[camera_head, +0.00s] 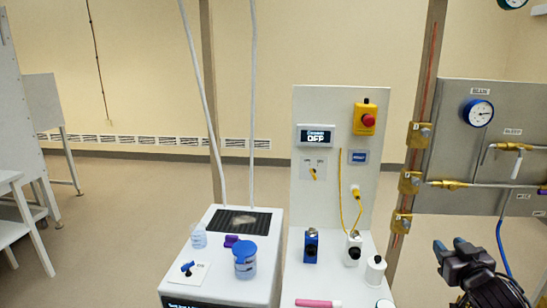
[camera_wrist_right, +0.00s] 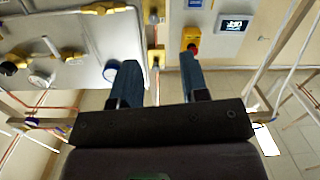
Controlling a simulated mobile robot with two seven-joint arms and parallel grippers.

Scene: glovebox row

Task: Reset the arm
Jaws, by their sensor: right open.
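My right gripper (camera_head: 455,250) is at the lower right of the head view, in front of the grey valve panel and right of the white control panel. Its two dark blue fingers also show in the right wrist view (camera_wrist_right: 160,76). They stand apart with nothing between them. The gripper touches nothing that I can see. My left arm and left gripper are not in view.
The grey valve panel (camera_head: 462,150) has a gauge, brass valves and a blue hose near my right gripper. The control panel (camera_head: 326,205) has a red button (camera_head: 368,119). Bottles stand before it. A white bench unit (camera_head: 212,285) carries a blue-lidded jar (camera_head: 244,258).

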